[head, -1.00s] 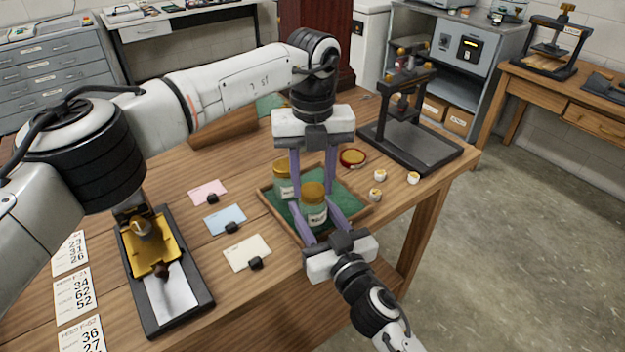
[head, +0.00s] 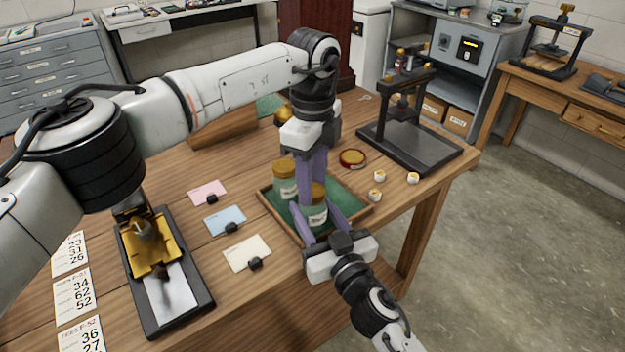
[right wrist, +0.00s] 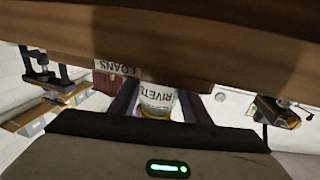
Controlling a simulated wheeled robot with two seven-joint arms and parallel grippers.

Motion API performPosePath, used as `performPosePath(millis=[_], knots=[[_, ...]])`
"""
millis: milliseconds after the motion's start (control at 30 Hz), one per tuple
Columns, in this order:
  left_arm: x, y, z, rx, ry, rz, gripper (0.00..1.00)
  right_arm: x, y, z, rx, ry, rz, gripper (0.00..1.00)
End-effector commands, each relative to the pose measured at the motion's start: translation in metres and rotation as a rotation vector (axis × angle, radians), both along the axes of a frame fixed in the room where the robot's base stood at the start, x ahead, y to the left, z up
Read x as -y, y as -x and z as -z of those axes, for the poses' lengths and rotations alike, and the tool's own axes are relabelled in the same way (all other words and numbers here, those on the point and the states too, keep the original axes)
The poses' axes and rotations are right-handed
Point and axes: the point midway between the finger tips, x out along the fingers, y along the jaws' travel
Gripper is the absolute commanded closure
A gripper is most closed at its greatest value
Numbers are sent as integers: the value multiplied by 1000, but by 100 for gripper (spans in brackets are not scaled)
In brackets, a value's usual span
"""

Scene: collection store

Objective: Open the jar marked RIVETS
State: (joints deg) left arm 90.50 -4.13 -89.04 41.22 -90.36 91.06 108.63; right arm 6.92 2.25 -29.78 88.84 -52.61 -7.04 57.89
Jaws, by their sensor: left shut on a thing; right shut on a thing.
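The jar marked RIVETS (head: 317,215) stands upright at the front of a green-lined wooden tray (head: 273,213), its ochre lid (head: 320,189) on top. Its label shows upside down, partly cut off, in the right wrist view (right wrist: 157,98). My right gripper (head: 322,218) is shut on the jar's body from the front, a finger on each side. My left gripper (head: 315,190) points down from above and is shut on the lid, its fingers hiding part of it. Whether the lid has come loose cannot be seen.
A second jar (head: 284,182) with an ochre lid stands behind in the tray. A red-rimmed round dish (head: 353,158), several small white pots (head: 413,178) and a black press (head: 410,135) are to the right. Cards (head: 246,253) lie left of the tray.

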Motion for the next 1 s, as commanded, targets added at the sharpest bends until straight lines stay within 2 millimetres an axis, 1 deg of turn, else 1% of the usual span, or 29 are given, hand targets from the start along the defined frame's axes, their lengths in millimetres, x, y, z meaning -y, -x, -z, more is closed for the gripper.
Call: performPosePath(millis=[267, 800, 1000], knots=[[0, 0, -3, 1, 0, 1, 90, 0, 0, 1, -1, 0, 0, 100], [0, 0, -21, 1, 0, 1, 90, 0, 0, 0, -1, 0, 0, 100], [0, 0, -22, 0, 1, 1, 90, 0, 0, 0, -1, 0, -1, 100]])
